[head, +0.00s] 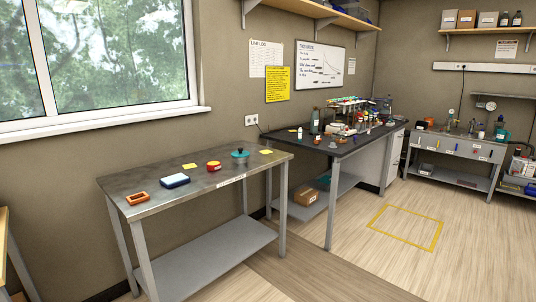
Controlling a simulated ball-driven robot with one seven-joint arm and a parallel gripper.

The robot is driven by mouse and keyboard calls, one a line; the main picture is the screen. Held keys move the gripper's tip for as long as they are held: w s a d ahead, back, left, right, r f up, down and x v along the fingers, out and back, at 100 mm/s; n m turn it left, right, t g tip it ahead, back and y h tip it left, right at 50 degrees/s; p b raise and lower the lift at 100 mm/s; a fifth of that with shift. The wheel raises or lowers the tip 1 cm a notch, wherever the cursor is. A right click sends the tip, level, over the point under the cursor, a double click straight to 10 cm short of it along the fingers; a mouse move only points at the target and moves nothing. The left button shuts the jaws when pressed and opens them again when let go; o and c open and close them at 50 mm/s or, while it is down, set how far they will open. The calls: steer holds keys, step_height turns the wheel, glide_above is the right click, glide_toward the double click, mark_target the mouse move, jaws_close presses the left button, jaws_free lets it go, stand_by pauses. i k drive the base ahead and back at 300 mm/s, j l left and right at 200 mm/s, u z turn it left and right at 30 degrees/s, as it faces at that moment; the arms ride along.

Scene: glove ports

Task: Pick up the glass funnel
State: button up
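I cannot make out a glass funnel for certain; the small items on the benches are too far away to tell. On the near steel table (150,189), a teal round thing with a dark upright part (240,153) stands near the right end. The dark-topped bench (335,150) behind holds many small bottles and a rack (350,104) of small items. The grey bench (440,148) at the far right holds small glassware-like things, too small to name. My gripper is not in view.
A cardboard box (305,196) sits on the dark bench's lower shelf. The floor around the yellow marked rectangle (440,234) is clear.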

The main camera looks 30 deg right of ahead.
mark_target(333, 140)
steer(key=i+l+z, duration=0.3)
steer(key=i, duration=0.2)
steer(key=i+l+z, duration=0.3)
steer(key=i, duration=0.2)
steer(key=i+z, duration=0.3)
steer(key=i, duration=0.2)
